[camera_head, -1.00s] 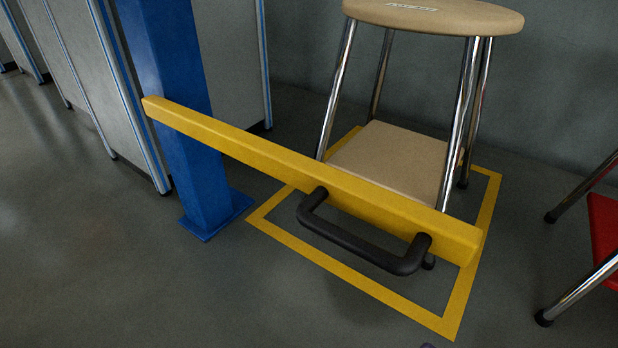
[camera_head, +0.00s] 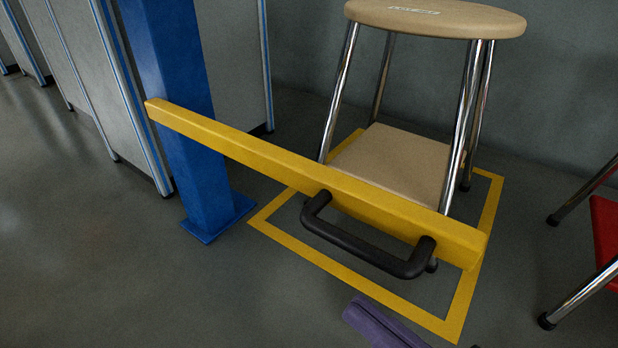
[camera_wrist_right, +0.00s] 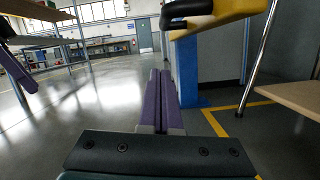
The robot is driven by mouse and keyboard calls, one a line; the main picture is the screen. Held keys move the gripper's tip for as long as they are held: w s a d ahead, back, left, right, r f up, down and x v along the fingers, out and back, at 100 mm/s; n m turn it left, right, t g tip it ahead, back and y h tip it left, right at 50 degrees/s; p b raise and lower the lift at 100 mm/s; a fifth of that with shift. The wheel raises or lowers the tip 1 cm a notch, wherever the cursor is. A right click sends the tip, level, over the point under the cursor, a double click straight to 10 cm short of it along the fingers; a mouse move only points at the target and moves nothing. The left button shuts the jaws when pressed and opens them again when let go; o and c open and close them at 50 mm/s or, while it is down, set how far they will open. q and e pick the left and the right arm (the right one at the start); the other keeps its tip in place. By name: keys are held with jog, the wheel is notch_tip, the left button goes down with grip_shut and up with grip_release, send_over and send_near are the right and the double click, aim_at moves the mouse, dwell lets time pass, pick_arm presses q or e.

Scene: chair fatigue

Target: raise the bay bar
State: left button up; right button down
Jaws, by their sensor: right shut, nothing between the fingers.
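The yellow bay bar (camera_head: 240,152) is level, running from the blue post (camera_head: 180,110) across the front of a stool. Its black U-shaped handle (camera_head: 365,248) hangs on the near side. In the right wrist view, the bar (camera_wrist_right: 225,14) and handle (camera_wrist_right: 185,12) show at the top, above the fingers. My right gripper (camera_head: 362,308), with purple fingers, is below and in front of the handle, apart from it. The right wrist view shows its fingers (camera_wrist_right: 160,100) together and empty. A purple part at the left edge there (camera_wrist_right: 18,72) looks like my left gripper; its jaws are unclear.
A tan-seated stool (camera_head: 435,18) with chrome legs stands inside a yellow floor outline (camera_head: 455,310) behind the bar. A red stool part (camera_head: 606,235) is at the right edge. Grey panels (camera_head: 235,60) stand behind the post. The floor at left is clear.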

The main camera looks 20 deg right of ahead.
jog(key=r, duration=0.1)
jog(key=w+r, duration=0.1)
jog(key=r, duration=0.1)
jog(key=w+r, duration=0.1)
jog(key=shift+a+r, duration=0.2)
jog(key=shift+a, duration=0.05)
dwell(0.3)
